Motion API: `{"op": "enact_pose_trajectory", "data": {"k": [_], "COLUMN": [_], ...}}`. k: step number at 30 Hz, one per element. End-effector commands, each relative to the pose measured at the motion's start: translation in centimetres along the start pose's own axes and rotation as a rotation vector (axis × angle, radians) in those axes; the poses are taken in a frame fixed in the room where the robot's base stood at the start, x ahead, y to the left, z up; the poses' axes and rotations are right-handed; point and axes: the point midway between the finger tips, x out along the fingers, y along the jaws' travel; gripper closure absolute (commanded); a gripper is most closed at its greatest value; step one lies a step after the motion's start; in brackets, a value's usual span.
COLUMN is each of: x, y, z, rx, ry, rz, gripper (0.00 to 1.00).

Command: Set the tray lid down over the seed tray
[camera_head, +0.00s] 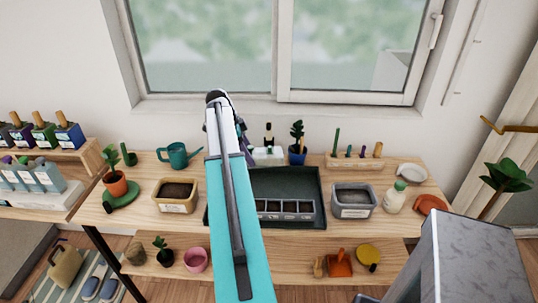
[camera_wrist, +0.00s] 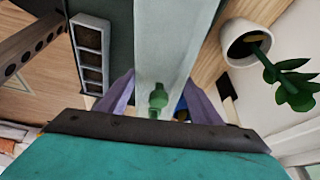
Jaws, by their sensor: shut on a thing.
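In the wrist view the seed tray (camera_wrist: 88,20) lies left of my gripper (camera_wrist: 163,88). The purple jaws are shut on a long, pale, translucent piece, which looks like the tray lid (camera_wrist: 168,40). A green, knob-like shape (camera_wrist: 158,97) shows between the jaws. The lid is beside the tray in the wrist view, not over it.
A tan soil tub (camera_head: 176,205) stands left of the mat and a grey tub (camera_head: 353,212) right. A white-potted plant (camera_wrist: 238,45) is right in the wrist view.

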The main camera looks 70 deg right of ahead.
Motion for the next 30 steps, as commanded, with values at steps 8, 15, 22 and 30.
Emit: {"op": "enact_pose_trajectory", "data": {"k": [8, 15, 22, 30], "x": [-4.8, -8.8, -12.5, -16.7], "y": [0.4, 1.9, 4.2, 8.0], "z": [8.5, 15.5, 22.0, 29.2], "rx": [-0.144, -0.281, -0.427, -0.621], "ry": [0.0, -0.002, -0.005, -0.009], "rz": [-0.06, -0.117, -0.176, -0.254], "gripper": [0.66, 0.66, 0.66, 0.66]}}
